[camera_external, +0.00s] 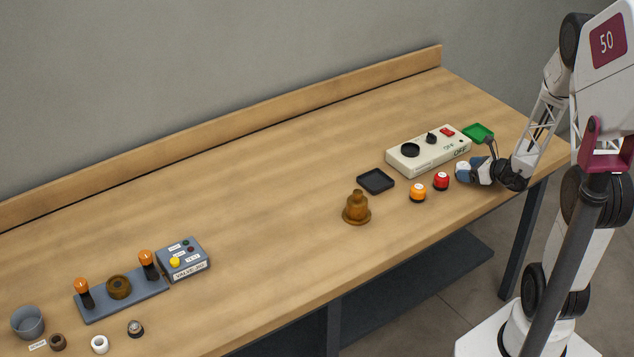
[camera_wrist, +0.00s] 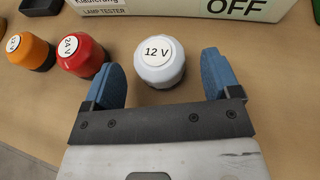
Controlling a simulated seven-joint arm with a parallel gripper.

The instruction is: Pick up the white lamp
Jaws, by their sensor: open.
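The white lamp (camera_wrist: 159,62) stands on the table with a round label reading 12 V on top. In the wrist view it sits between the two blue fingers of my gripper (camera_wrist: 162,80), which is open. Gaps show between the lamp and both fingers, the wider one on the right. In the external view my gripper (camera_external: 470,172) is low over the table at the right, and I cannot clearly make out the lamp apart from it.
A red lamp (camera_wrist: 80,55) marked 24 V stands close outside my left finger, with an orange lamp (camera_wrist: 29,50) beyond it. The lamp tester (camera_external: 428,151) is just behind. A black tray (camera_external: 376,181) and brown bell-shaped part (camera_external: 356,208) are further left. The table's middle is clear.

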